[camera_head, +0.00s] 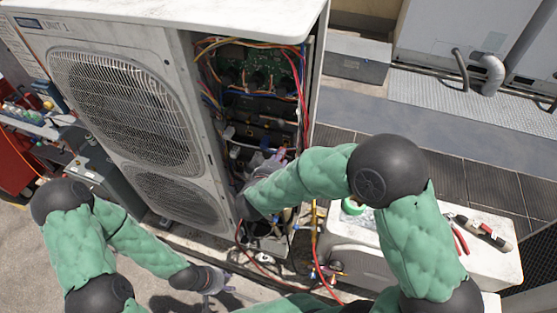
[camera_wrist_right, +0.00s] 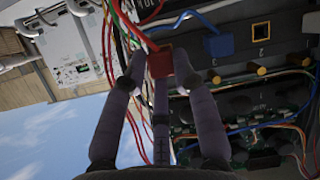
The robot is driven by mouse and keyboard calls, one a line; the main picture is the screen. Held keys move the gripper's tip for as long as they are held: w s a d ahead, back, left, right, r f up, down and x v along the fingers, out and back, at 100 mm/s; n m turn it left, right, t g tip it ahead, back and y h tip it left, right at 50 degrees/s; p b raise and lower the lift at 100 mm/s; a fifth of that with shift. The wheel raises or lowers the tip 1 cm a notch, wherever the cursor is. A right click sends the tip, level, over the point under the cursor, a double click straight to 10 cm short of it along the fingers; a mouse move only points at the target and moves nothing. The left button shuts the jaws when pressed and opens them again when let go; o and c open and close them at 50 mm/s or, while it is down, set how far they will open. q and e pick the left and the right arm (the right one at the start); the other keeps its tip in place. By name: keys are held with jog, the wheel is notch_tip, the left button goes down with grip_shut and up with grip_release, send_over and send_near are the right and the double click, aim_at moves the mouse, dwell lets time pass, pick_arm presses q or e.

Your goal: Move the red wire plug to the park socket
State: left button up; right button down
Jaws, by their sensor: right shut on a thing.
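In the right wrist view my right gripper (camera_wrist_right: 160,75) is shut on the red wire plug (camera_wrist_right: 159,63), a red block with red wires running up from it. A blue plug (camera_wrist_right: 219,46) on a blue wire is seated on the dark socket strip to its right. Beyond the blue plug is an empty socket with a tan opening (camera_wrist_right: 261,31); I cannot read which socket is the park one. In the head view my right gripper (camera_head: 270,160) is inside the open condenser cabinet, partly hidden by my arm. My left gripper (camera_head: 217,283) hangs low outside the unit; its finger opening is unclear.
The condenser (camera_head: 140,110) has an open bay with loose coloured wires and a green circuit board (camera_head: 250,66). Several brass-coloured terminals (camera_wrist_right: 255,70) lie along the strip. A white case (camera_head: 490,258) with tools stands at right.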

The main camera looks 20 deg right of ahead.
jog(key=shift+w+d, duration=0.4)
jog(key=shift+w, duration=0.2)
dwell(0.3)
jog(key=shift+p, duration=0.85)
dwell(0.7)
jog(key=shift+w+d, duration=0.45)
jog(key=shift+w, duration=0.25)
dwell(1.2)
jog(key=c, duration=0.9)
grip_release()
jog(key=v, duration=1.2)
jog(key=shift+d, duration=0.1)
jog(key=shift+w+f, duration=0.1)
